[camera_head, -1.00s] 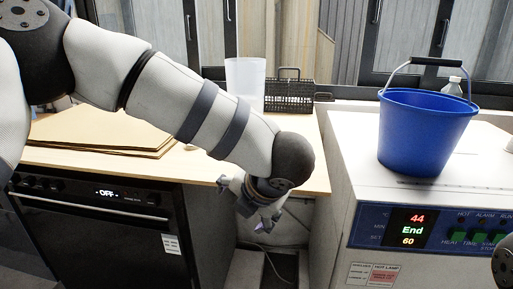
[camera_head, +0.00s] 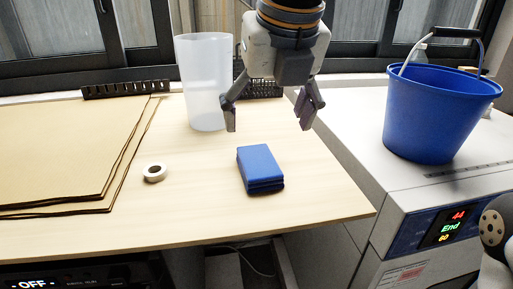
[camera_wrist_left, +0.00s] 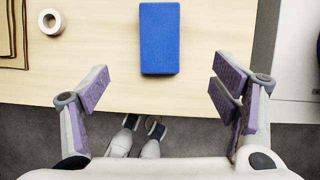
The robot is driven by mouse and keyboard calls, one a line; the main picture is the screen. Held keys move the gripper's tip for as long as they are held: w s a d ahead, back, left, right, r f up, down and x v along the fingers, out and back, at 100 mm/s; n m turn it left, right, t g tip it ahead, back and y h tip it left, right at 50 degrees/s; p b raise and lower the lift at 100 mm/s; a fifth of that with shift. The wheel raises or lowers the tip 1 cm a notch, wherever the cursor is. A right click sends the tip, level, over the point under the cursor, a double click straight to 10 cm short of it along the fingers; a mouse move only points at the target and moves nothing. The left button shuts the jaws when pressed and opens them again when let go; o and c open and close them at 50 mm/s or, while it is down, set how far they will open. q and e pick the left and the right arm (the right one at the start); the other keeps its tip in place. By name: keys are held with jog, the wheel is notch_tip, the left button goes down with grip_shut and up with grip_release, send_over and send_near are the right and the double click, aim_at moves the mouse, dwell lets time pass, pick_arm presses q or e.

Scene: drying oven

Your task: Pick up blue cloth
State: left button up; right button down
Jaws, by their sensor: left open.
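The blue cloth (camera_head: 260,168) lies folded in a neat block on the wooden table, right of its middle. It also shows at the top centre of the left wrist view (camera_wrist_left: 160,38). My left gripper (camera_head: 271,112) is open and empty above the table, higher than the cloth and apart from it. In the left wrist view its two fingers (camera_wrist_left: 162,90) are spread wide, with the cloth beyond the fingertips and between their lines. My right gripper is not in view; part of my right arm shows at the lower right edge.
A white tape roll (camera_head: 154,172) lies left of the cloth, beside cardboard sheets (camera_head: 60,150). A translucent bin (camera_head: 203,85) and black rack (camera_head: 262,86) stand behind. A blue bucket (camera_head: 430,115) stands on the white oven (camera_head: 365,150) at right. Table around the cloth is clear.

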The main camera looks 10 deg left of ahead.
pick_arm(q)
jog(key=b, duration=0.1)
send_over(259, 161)
jog(key=s+d, duration=0.2)
jog(key=f, duration=0.6)
jog(key=shift+s+a+f, duration=0.1)
jog(key=shift+s+a, duration=0.05)
jog(key=shift+a, duration=0.05)
jog(key=x, duration=0.3)
jog(key=b+x, duration=0.1)
jog(key=x, duration=0.1)
jog(key=shift+w+a+f, duration=0.1)
jog(key=shift+w+a, duration=0.15)
jog(key=shift+a, duration=0.05)
jog(key=shift+c, duration=0.8)
jog(key=c, duration=1.1)
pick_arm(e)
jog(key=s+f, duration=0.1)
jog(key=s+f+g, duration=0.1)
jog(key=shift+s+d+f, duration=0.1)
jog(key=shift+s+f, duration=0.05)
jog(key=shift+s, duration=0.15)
